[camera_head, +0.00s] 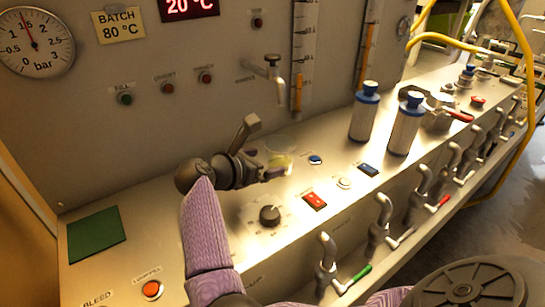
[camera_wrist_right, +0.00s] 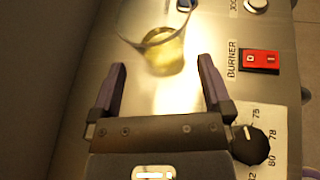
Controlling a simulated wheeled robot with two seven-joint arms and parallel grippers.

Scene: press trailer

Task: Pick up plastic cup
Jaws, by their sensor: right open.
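A clear plastic cup (camera_head: 281,160) with yellowish liquid in its lower part stands on the metal console top, just past my right gripper. It also shows in the right wrist view (camera_wrist_right: 165,52), ahead of the gap between the fingers, with its near edge about level with the fingertips. My right gripper (camera_head: 259,152) is open and empty, its fingers apart in the right wrist view (camera_wrist_right: 162,66). The fingers do not visibly touch the cup. In the head view the gripper partly hides the cup's left side. My left gripper is not in view.
Near the cup are a blue button (camera_head: 315,160), a red burner switch (camera_head: 314,200) and a black knob (camera_head: 270,215). A tap (camera_head: 272,75) sticks out of the wall panel behind. Two white-and-blue cylinders (camera_head: 405,125) stand to the right. Several valves line the front edge.

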